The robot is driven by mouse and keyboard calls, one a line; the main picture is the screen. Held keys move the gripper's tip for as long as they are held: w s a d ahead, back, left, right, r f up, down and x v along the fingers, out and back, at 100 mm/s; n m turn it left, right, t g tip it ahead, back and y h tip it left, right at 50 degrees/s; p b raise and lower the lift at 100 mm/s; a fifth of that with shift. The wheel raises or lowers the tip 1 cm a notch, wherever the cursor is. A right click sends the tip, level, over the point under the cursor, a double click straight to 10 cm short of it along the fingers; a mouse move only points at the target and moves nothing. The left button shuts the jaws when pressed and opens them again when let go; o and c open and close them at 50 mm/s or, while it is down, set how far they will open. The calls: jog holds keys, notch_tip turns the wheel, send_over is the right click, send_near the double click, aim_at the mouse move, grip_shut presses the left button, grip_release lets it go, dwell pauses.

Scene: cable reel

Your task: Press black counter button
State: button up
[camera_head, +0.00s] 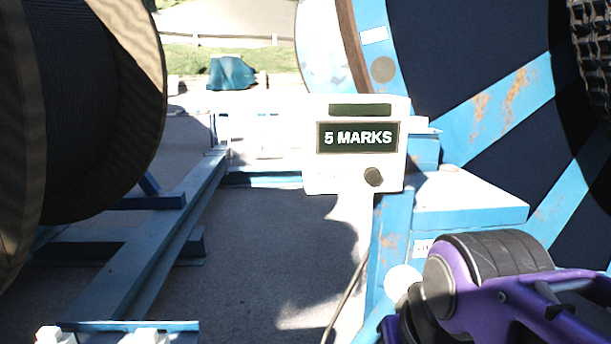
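The white counter box (313,172) is near the middle of the view, in front of the blue frame. It has a dark panel reading "5 MARKS" (357,137) and a dark strip above it. A purple and black part of my arm fills the lower right corner, below and to the right of the box. My gripper's fingers do not show.
A large dark cable reel (100,110) stands at the left. A blue reel (500,105) with rusty patches fills the right, close behind the box. Blue frame beams (165,235) run along the ground. Open grey ground (265,250) lies below the box.

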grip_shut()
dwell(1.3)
